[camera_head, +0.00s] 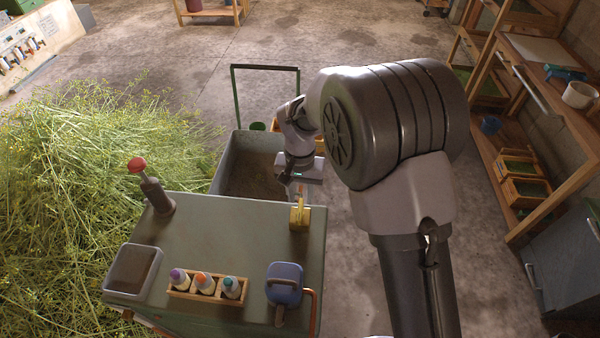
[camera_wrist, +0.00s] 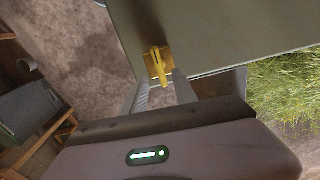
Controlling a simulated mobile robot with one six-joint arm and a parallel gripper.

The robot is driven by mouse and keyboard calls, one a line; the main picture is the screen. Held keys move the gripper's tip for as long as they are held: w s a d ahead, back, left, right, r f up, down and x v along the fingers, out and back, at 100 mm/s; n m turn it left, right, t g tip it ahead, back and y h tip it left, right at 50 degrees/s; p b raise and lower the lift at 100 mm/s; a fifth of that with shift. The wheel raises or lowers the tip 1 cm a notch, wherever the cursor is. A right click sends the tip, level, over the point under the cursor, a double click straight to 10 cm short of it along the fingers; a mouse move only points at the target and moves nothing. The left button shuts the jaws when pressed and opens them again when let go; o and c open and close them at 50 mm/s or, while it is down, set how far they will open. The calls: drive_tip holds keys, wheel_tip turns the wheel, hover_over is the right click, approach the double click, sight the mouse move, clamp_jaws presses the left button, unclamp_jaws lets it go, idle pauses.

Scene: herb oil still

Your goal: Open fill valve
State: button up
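A yellow lever valve (camera_head: 299,216), which I take for the fill valve, stands at the right back edge of the green cabinet top (camera_head: 235,230). It also shows in the wrist view as a yellow handle (camera_wrist: 158,64) on a square yellow base, just beyond my fingertips. My gripper (camera_head: 299,190) points down at the back edge of the cabinet, close behind the valve. In the wrist view its two fingers (camera_wrist: 164,84) are apart, with the lever's end near the gap between them. I cannot tell whether they touch the lever.
On the cabinet stand a red-knobbed post (camera_head: 153,187), a grey tray (camera_head: 132,270), a rack of small bottles (camera_head: 204,288) and a blue lidded item (camera_head: 284,283). A grey cart (camera_head: 240,165) stands behind. Cut herbs (camera_head: 60,210) heap at left; wooden shelves (camera_head: 540,110) stand at right.

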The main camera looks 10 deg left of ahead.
sight(300, 209)
wheel_tip(300, 209, up, 12)
drive_tip(key=p, duration=0.2)
drive_tip(key=shift+f, duration=0.15)
